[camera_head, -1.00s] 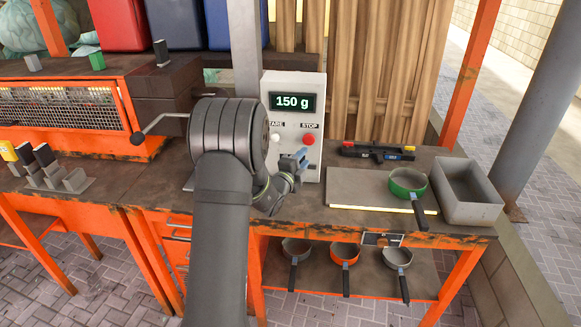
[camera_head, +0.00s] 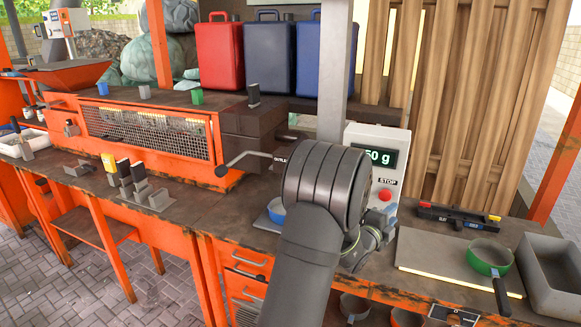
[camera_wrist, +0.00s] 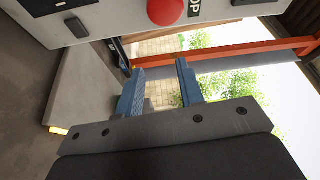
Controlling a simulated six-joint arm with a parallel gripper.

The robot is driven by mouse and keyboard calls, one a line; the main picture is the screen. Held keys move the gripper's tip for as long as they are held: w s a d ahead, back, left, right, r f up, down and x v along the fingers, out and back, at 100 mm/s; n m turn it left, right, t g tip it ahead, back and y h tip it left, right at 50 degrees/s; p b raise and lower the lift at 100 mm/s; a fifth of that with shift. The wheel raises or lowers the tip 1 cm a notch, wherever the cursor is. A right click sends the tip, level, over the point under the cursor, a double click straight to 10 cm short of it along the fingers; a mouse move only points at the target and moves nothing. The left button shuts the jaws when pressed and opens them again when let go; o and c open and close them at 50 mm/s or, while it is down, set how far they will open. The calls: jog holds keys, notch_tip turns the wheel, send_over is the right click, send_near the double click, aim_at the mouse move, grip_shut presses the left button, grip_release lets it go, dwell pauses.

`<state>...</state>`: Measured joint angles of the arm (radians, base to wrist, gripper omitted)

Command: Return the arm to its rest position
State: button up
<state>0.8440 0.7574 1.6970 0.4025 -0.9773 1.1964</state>
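The same button appears at the top of the wrist view (camera_wrist: 165,10), apart from the fingers.
To the right are a green pan (camera_head: 489,257) on a flat board (camera_head: 430,252), a grey bin (camera_head: 555,270) and a black bar tool (camera_head: 455,214). An orange machine with mesh (camera_head: 150,133) stands left. More pans hang below.

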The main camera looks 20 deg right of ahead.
jog(key=w+a+f, duration=0.2)
jog(key=w+f, duration=0.3)
jog(key=w, duration=0.4)
jog(key=shift+a+f, duration=0.2)
jog(key=shift+f, duration=0.1)
